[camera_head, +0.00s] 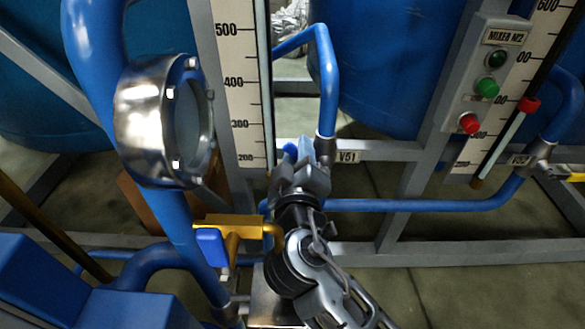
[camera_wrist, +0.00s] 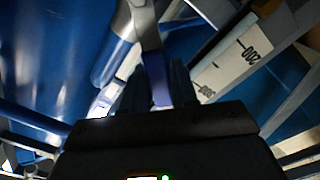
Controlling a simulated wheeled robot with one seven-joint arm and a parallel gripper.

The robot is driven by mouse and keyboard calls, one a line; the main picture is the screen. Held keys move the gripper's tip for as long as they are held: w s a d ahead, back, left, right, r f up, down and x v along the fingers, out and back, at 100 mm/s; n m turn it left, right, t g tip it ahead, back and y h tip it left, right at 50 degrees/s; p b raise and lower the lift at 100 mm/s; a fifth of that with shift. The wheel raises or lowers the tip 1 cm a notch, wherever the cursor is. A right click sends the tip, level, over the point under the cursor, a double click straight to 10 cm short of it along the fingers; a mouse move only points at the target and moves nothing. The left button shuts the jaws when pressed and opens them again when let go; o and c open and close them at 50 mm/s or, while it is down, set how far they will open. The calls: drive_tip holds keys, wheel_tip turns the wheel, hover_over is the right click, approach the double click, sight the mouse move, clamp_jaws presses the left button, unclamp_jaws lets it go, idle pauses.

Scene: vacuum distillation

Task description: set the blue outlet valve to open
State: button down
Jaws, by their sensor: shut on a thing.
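My gripper (camera_head: 304,166) reaches to the blue pipe by the label V51 (camera_head: 347,157) in the head view. A small blue handle end (camera_head: 289,152), which looks like the blue outlet valve's, shows just left of my jaws. In the wrist view my gripper (camera_wrist: 157,90) has its two dark fingers on either side of the blue handle (camera_wrist: 160,88) and is shut on it. A grey metal piece (camera_wrist: 148,30) runs up from the handle. The valve body is mostly hidden behind my gripper, so I cannot tell the handle's full angle.
A sight glass (camera_head: 165,120) on a thick blue pipe stands at the left. A yellow part with a blue handle (camera_head: 212,245) sits below it. A level scale (camera_head: 240,90) rises close to my gripper. A button box (camera_head: 488,75) and another blue pipe (camera_head: 430,204) lie right.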

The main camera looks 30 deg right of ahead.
drive_tip(key=d+m+b, duration=0.1)
drive_tip(key=m, duration=0.1)
drive_tip(key=s+r+m+b, duration=0.1)
drive_tip(key=shift+d+m+b, duration=0.35)
drive_tip(key=shift+m+b, duration=0.05)
drive_tip(key=shift+s+d+r+m+b, duration=0.25)
drive_tip(key=shift+d+m+b, duration=0.2)
drive_tip(key=shift+m+b, duration=0.3)
drive_tip(key=shift+s+d+r+m+b, duration=0.1)
drive_tip(key=shift+s+d+m+b, duration=0.3)
drive_tip(key=shift+m, duration=0.6)
drive_tip(key=shift+s+d+r+m+b, duration=0.1)
drive_tip(key=shift+d+r+m+b, duration=0.1)
drive_tip(key=shift+d+m+b, duration=0.45)
drive_tip(key=shift+a, duration=0.15)
drive_tip(key=c, duration=1)
unclamp_jaws()
drive_tip(key=shift+r, duration=0.1)
drive_tip(key=shift+o, duration=0.2)
drive_tip(key=shift+s, duration=0.1)
drive_tip(key=v, duration=0.7)
drive_tip(key=shift+s+a+p, duration=0.2)
drive_tip(key=shift+s+p, duration=0.05)
drive_tip(key=shift+p, duration=0.05)
